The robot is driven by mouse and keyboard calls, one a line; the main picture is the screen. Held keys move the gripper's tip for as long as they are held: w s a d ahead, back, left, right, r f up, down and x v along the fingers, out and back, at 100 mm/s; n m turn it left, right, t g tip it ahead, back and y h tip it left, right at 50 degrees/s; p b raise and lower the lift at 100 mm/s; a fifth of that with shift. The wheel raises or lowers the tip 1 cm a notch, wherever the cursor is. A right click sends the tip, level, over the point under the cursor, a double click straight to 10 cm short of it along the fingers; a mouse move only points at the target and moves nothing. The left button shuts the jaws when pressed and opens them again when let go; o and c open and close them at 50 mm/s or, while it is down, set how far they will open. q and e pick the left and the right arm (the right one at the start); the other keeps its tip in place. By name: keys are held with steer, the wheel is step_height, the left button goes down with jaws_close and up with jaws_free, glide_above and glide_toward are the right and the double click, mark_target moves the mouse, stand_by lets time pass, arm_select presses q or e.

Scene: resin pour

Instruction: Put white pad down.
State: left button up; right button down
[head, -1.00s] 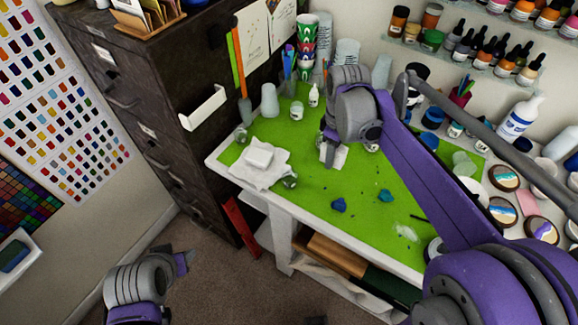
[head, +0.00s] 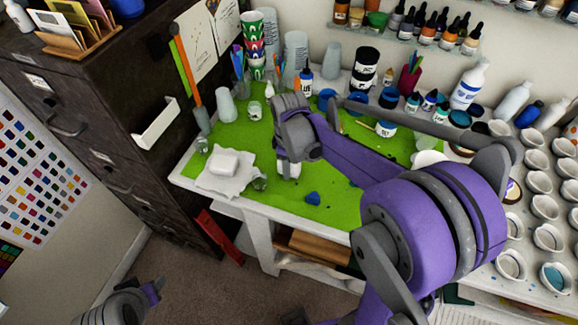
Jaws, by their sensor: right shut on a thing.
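My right gripper (head: 287,172) is low over the green mat (head: 335,188), near the middle front of the worktable. It is shut on a small white pad (head: 293,169), which is partly hidden by the fingers. I cannot tell whether the pad touches the mat. A second white block (head: 224,163) lies on a crumpled white cloth (head: 222,182) to the left of the gripper. My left gripper (head: 154,291) is at the lower left, over the floor and away from the table; its jaws are too unclear to read.
Cups and bottles line the back. Several white cups (head: 548,238) stand at the right.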

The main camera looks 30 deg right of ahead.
steer(key=shift+f, duration=0.2)
steer(key=c, duration=1)
jaws_free()
steer(key=shift+f, duration=0.1)
steer(key=o, duration=0.5)
steer(key=shift+s, duration=0.1)
